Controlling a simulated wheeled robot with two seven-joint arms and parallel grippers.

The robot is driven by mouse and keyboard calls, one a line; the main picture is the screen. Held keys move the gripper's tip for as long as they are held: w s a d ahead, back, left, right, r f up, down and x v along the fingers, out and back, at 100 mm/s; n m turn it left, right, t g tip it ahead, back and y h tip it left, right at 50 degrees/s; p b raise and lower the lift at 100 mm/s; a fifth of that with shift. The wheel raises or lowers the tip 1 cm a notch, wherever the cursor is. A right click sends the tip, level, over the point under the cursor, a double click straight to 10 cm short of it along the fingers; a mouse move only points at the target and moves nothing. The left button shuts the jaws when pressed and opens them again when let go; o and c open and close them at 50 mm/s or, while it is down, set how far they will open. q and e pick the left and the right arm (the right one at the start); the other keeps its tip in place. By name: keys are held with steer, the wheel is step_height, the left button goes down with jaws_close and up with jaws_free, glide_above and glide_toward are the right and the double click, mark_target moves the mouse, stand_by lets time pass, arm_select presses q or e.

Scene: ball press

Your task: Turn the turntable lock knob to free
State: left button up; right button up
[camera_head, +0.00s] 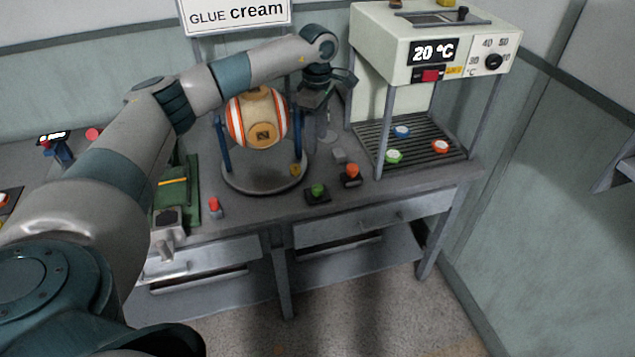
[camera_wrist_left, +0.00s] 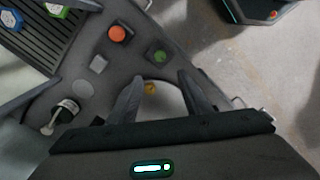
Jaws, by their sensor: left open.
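The turntable (camera_head: 240,184) is a round grey disc on the bench with two blue posts holding an orange-and-white striped ball (camera_head: 258,117). A small yellow knob (camera_head: 296,170), which looks like the lock knob, stands at the disc's front right edge. The yellow knob also shows in the left wrist view (camera_wrist_left: 151,88), between and beyond the fingertips. My left gripper (camera_head: 322,100) is open and empty, above and behind the knob, to the right of the ball. Its two fingers (camera_wrist_left: 160,78) show in the left wrist view, apart from the knob. My right gripper is not in view.
A green button (camera_head: 317,191) and an orange button (camera_head: 352,173) sit right of the turntable, with a grey block (camera_head: 339,156) behind. The press machine (camera_head: 433,55) stands at the right. A green device (camera_head: 190,190) and a red button (camera_head: 214,206) are at the left.

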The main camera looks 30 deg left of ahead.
arm_select(q)
steer(key=shift+f, duration=0.15)
steer(key=p, duration=0.6)
glide_toward(318, 187)
step_height(318, 187, down, 8)
steer(key=shift+f, duration=0.25)
steer(key=c, duration=1.1)
